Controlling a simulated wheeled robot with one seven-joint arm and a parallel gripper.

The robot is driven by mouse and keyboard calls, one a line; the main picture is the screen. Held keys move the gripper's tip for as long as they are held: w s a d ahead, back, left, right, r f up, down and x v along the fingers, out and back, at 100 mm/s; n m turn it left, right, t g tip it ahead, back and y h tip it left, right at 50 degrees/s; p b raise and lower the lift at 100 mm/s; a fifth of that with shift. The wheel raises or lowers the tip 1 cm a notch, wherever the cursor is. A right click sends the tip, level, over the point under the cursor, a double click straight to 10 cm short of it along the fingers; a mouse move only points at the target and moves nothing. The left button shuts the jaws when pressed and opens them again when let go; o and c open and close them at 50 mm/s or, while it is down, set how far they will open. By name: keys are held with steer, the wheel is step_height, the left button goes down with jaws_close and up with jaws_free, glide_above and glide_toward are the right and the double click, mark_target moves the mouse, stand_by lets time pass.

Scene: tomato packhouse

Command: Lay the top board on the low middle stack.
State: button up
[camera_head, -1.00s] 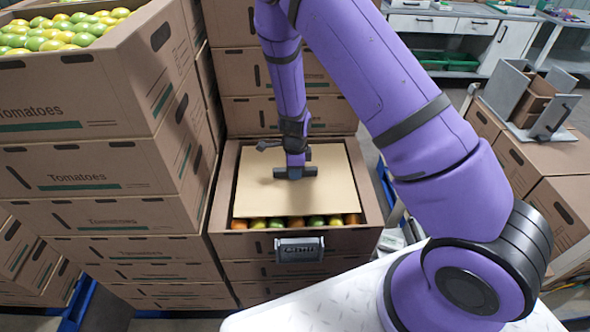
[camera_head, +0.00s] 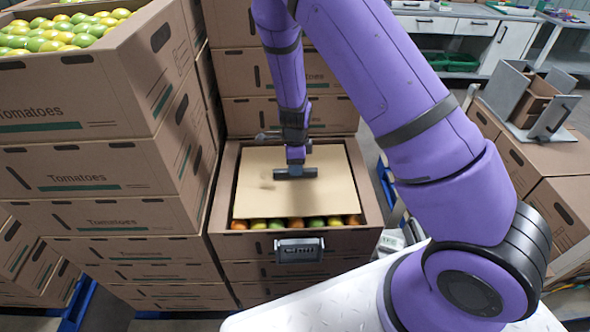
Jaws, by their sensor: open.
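The board (camera_head: 297,202), a flat tan sheet, lies on the open top crate of the low middle stack (camera_head: 360,240). A row of tomatoes (camera_head: 300,223) shows along its front edge, inside the crate. My gripper (camera_head: 295,174) is over the middle of the board, pointing down, slightly above its surface. It is open and apart from the board as far as I can see. The fingertips are small and partly hidden by the gripper body.
A taller stack of tomato boxes (camera_head: 95,160) stands close on the left, its top crate full of fruit. More boxes (camera_head: 285,75) rise behind the low stack. Boxes with a grey metal holder (camera_head: 540,100) stand on the right.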

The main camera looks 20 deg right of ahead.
steer(key=s+d+r+n+t+y, duration=0.1)
steer(key=s+r+n, duration=0.2)
steer(key=r, duration=0.8)
steer(key=s+r+n+y, duration=0.1)
steer(key=s+r+n, duration=0.3)
steer(key=r, duration=0.6)
steer(key=s+d+r+n+t+y, duration=0.1)
steer(key=s+r+n, duration=0.2)
steer(key=r, duration=0.8)
steer(key=s+d+r+n+t+h, duration=0.1)
steer(key=s+r+n, duration=0.2)
steer(key=s, duration=0.3)
steer(key=s+d+r+n+t+h, duration=0.1)
steer(key=s+d+r+n, duration=0.1)
steer(key=s+r+n, duration=0.2)
steer(key=s+d+r+n+t+h, duration=0.1)
steer(key=s+d+r+n, duration=0.1)
steer(key=s, duration=0.7)
steer(key=shift+s+r+n, duration=0.15)
steer(key=shift+r+n, duration=0.75)
steer(key=shift+n, duration=0.4)
